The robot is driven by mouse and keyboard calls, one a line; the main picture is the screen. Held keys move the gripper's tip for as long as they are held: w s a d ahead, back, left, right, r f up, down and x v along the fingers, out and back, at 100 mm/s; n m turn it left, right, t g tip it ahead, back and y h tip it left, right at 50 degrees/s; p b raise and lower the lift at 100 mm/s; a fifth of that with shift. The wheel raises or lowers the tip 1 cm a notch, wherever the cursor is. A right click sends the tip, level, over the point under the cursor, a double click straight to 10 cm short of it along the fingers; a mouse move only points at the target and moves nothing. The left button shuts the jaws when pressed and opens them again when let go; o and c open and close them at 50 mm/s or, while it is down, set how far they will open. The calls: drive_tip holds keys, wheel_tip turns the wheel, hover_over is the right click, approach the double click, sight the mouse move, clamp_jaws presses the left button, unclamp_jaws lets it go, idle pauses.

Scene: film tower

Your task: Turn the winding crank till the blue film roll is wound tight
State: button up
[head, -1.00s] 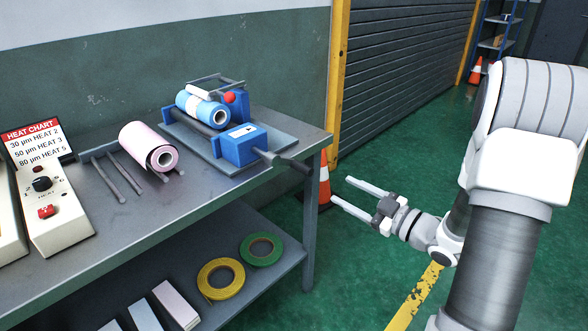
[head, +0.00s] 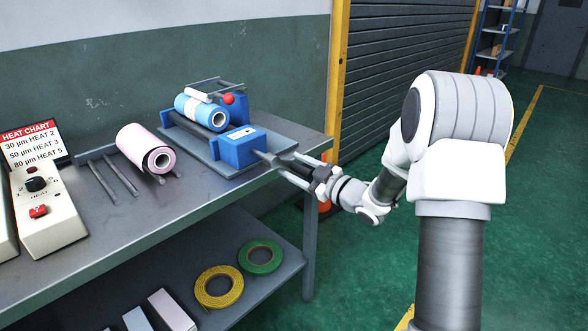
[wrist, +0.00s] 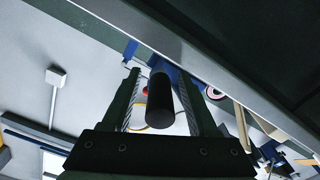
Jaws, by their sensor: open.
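The blue film roll (head: 198,110) sits on the winder on the bench, its white core end facing me. In front of it is the winder's blue box (head: 238,146). The dark crank (head: 268,157) comes out of the box's right side, by the bench's right edge. My gripper (head: 286,168) is open at the crank's outer end. In the wrist view a dark cylindrical grip (wrist: 160,102), which looks like the crank handle, lies between my two fingers (wrist: 160,105), with gaps on both sides. The far finger partly overlaps the crank in the head view.
A pink roll (head: 148,150) lies on rails left of the winder. A heat control box (head: 45,210) stands at the far left. Yellow and green tape rolls (head: 220,287) lie on the lower shelf (head: 285,268). A cone (head: 325,195) is behind my gripper. The floor to the right is clear.

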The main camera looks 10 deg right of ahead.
drive_tip(key=shift+w+a, duration=0.15)
drive_tip(key=shift+w, duration=0.05)
clamp_jaws()
drive_tip(key=shift+r, duration=0.2)
idle(1.2)
